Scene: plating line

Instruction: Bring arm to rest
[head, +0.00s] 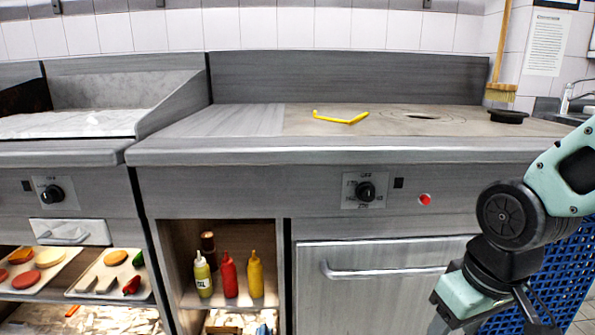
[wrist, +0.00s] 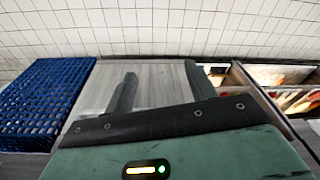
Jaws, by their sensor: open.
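My gripper (wrist: 160,88) is open, with its two dark fingers spread apart and nothing between them in the wrist view. In the head view my gripper (head: 490,318) hangs low at the right, in front of the steel cabinet, and the bottom edge of the picture cuts it off. My arm is bent, coming in from the right edge. Behind the fingers in the wrist view is a plain grey metal surface.
A steel counter (head: 220,152) with a yellow bent item (head: 341,118) stands ahead. A cabinet door handle (head: 380,272) is left of my gripper. A blue crate (head: 567,262) is behind my arm. Squeeze bottles (head: 229,275) stand on an open shelf.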

